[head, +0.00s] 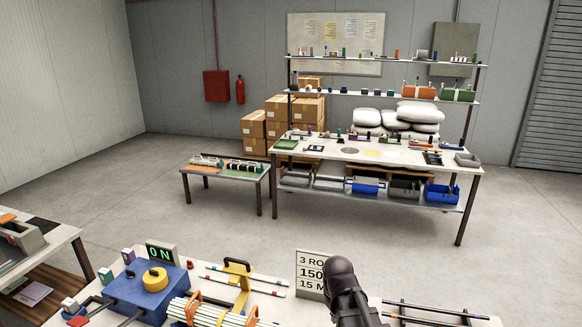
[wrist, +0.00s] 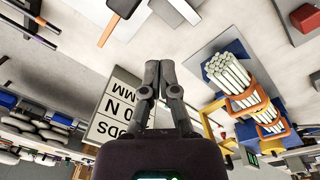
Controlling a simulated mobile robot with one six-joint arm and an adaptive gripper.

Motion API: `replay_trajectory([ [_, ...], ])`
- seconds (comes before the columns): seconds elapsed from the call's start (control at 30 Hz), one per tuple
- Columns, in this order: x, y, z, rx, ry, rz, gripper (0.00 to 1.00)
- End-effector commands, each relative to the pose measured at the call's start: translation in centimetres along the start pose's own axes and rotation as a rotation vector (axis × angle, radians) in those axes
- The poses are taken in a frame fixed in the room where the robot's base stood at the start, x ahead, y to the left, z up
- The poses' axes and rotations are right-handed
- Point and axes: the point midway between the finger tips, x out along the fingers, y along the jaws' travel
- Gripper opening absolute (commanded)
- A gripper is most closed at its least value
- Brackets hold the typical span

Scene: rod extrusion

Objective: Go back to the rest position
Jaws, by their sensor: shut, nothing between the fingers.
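My gripper (wrist: 158,68) shows in the wrist view with its two dark fingers close together and nothing between them. It points over the pale bench top, apart from the things around it. In the wrist view the sign (wrist: 120,108) appears upside down, left of and partly behind the fingers. A bundle of white rods (wrist: 229,72) in orange holders is to the right of the fingers. In the head view a black part of my arm rises at the bottom centre, in front of the sign (head: 312,272); the fingertips cannot be made out there.
The near bench carries a blue machine (head: 125,294) with a yellow knob, a green "ON" display (head: 160,253), a yellow clamp (head: 238,280) and a dark rack (head: 430,312). A long workbench (head: 400,160) and low table (head: 225,172) stand beyond clear floor.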

Motion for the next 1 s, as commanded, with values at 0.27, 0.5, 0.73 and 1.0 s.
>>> replay_trajectory([
  [0.27,2.0,1.1,5.7,0.389,-0.029,-0.057,0.00],
  [0.5,2.2,1.3,6.8,0.492,-0.040,-0.070,0.00],
  [0.73,2.1,1.3,6.8,0.491,-0.040,-0.070,0.00],
  [1.0,2.1,1.3,6.8,0.490,-0.040,-0.070,0.00],
])
